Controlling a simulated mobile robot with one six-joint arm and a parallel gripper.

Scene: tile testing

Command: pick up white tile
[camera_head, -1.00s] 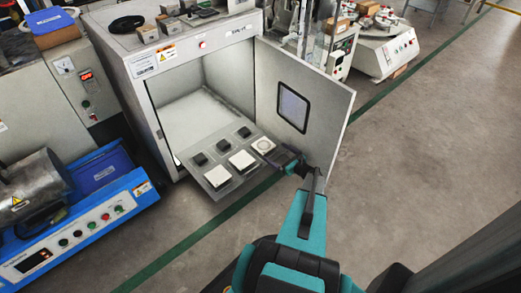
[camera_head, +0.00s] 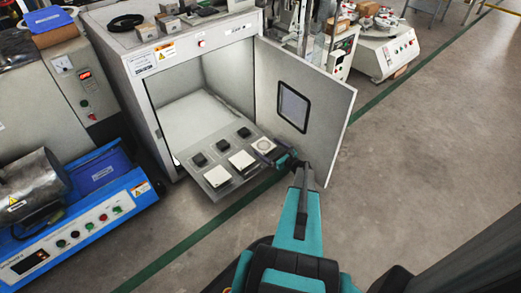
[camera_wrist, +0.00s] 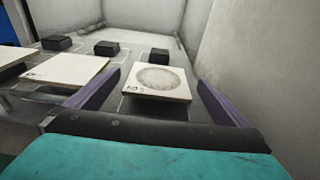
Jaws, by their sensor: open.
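The white tile nearest my gripper (camera_wrist: 157,100) has a round grey patch on its top. It lies flat on the tray at the front of the open cabinet, and in the head view this tile (camera_head: 263,145) is the rightmost of the front row. My gripper (camera_head: 272,157) is open. In the wrist view its purple fingers stand left and right of the tile, with gaps on both sides. Two plain white tiles, the middle one (camera_head: 242,161) and the left one (camera_head: 218,177), lie beside it on the tray.
Several small black blocks (camera_head: 222,145) sit behind the tiles on the tray (camera_head: 203,172). The cabinet door (camera_head: 305,105) stands open close on the right of my gripper. The cabinet interior (camera_head: 190,115) behind is empty. A blue machine (camera_head: 75,235) stands at the left.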

